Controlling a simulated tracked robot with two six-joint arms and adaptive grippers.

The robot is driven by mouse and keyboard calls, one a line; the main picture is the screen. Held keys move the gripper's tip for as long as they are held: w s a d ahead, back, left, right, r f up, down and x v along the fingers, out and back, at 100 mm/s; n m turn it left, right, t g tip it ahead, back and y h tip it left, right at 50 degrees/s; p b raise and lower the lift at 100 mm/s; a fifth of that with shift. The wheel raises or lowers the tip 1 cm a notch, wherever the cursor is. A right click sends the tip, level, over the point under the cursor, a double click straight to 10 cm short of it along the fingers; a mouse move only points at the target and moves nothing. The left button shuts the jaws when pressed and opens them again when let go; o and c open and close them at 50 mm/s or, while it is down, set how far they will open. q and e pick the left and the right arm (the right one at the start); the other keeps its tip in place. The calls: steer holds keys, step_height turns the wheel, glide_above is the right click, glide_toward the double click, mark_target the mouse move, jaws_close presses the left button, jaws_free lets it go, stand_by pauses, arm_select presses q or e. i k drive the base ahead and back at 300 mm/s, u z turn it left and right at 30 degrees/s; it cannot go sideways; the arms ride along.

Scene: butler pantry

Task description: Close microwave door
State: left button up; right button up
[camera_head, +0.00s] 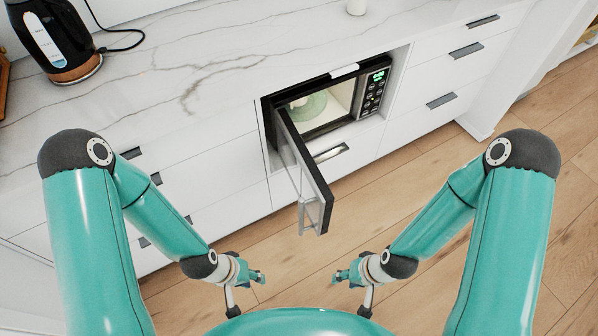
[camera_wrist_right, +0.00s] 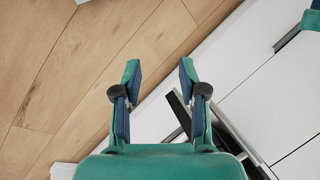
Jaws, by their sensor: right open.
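The microwave (camera_head: 318,104) is built into the white cabinet below the counter. Its door (camera_head: 310,176) stands open, swung out toward me on its left-side hinge, with a silver handle (camera_head: 303,214). A pale green dish (camera_head: 306,107) shows inside. My left gripper (camera_head: 262,276) is in front of the cabinet, left of and nearer than the door, apart from it; its jaw state is too small to tell. My right gripper (camera_head: 340,275) is open and empty, nearer than the door and slightly right of it. In the right wrist view its fingers (camera_wrist_right: 158,75) are spread with nothing between them.
White drawers with dark handles (camera_head: 440,100) flank the microwave. A kettle (camera_head: 50,40) with a cord stands on the marble counter (camera_head: 190,65) at the left. The wooden floor (camera_head: 420,190) right of the door is clear.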

mark_target(315, 197)
steer(key=u, duration=0.1)
steer(key=i, duration=0.5)
steer(key=z, duration=0.1)
steer(key=k, duration=1.65)
steer(key=u, duration=0.7)
steer(key=i, duration=1.45)
steer(key=z, duration=0.45)
